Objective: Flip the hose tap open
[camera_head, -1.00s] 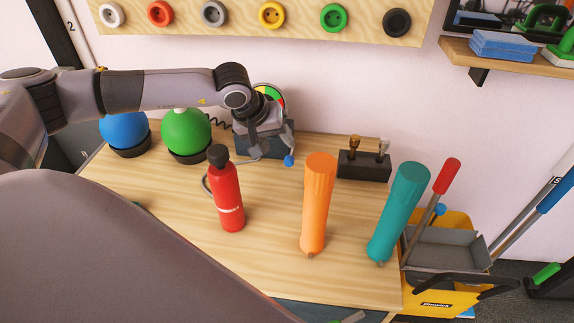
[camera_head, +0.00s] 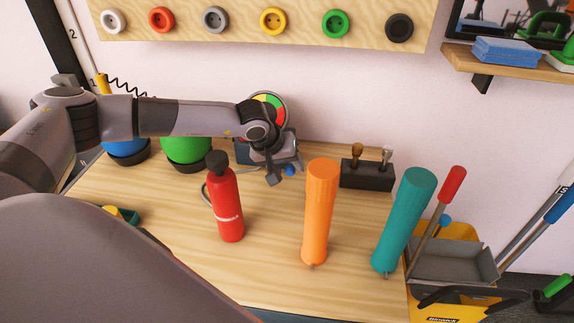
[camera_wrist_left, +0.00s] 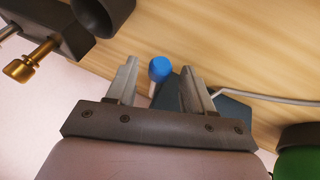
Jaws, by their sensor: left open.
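A blue ball knob (camera_head: 289,171) sits low in front of the dark blue box (camera_head: 242,152), which has a coloured round dial (camera_head: 268,100) above it. I take the knob for the tap's handle. A thin grey hose (camera_head: 207,185) runs along the table near the red bottle. My left gripper (camera_head: 284,174) points down at the knob and is open. In the left wrist view the knob (camera_wrist_left: 160,69) lies between the two parted fingers (camera_wrist_left: 159,80), with a gap on each side. The tap's body is mostly hidden by my gripper. My right gripper is not in view.
A red bottle (camera_head: 228,205), an orange cylinder (camera_head: 319,210) and a teal cylinder (camera_head: 405,220) stand in front. A dark block with brass and silver fittings (camera_head: 367,174) is to the right.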

